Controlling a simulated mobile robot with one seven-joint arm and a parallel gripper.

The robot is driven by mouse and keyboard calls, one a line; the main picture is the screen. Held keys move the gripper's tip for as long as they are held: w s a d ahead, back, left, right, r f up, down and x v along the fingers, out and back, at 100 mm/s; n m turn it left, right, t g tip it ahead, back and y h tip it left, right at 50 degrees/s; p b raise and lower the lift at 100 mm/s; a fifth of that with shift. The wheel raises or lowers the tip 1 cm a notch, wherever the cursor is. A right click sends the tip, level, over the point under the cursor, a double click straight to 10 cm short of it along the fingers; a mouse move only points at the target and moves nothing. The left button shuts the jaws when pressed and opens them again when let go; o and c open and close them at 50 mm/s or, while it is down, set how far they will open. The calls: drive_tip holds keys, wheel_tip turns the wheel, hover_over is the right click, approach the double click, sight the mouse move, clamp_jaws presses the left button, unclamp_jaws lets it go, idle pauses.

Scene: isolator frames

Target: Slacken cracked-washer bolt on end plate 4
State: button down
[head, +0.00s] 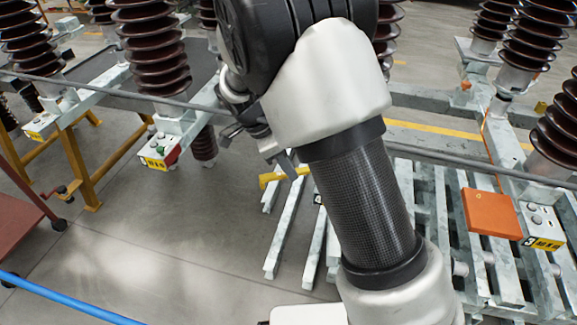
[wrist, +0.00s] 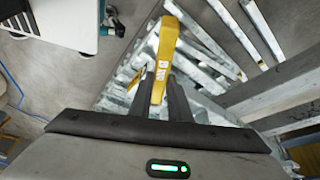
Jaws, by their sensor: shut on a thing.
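My gripper (head: 284,166) is shut on a yellow tool (head: 269,180) and holds it out over the floor, left of a slatted steel frame. Small end plates with bolt heads and yellow labels sit under the brown insulators. One is at centre left (head: 160,148), with red and green marks. Another is at far left (head: 38,124), and one is at the right (head: 543,222). The gripper is apart from all these plates.
An orange box (head: 490,212) lies on the right frame. Yellow trestle legs (head: 75,165) and a red cart (head: 25,200) stand at left. A grey rail (head: 110,92) crosses the view. A blue rail (head: 65,299) crosses bottom left. The floor (head: 170,235) between is clear.

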drive_tip(key=shift+f+b, duration=0.85)
drive_tip(key=shift+f, duration=0.25)
drive_tip(key=s+d+n+t+y+b, duration=0.3)
drive_tip(key=s+d+n+b, duration=0.2)
drive_tip(key=n, duration=0.7)
drive_tip(key=s+d, duration=0.2)
drive_tip(key=s, duration=0.1)
drive_tip(key=shift+s+d, duration=0.3)
drive_tip(key=shift+d, duration=0.05)
drive_tip(key=shift+r, duration=0.1)
wheel_tip(320, 180, up, 7)
drive_tip(key=p, duration=0.4)
drive_tip(key=shift+p, duration=0.35)
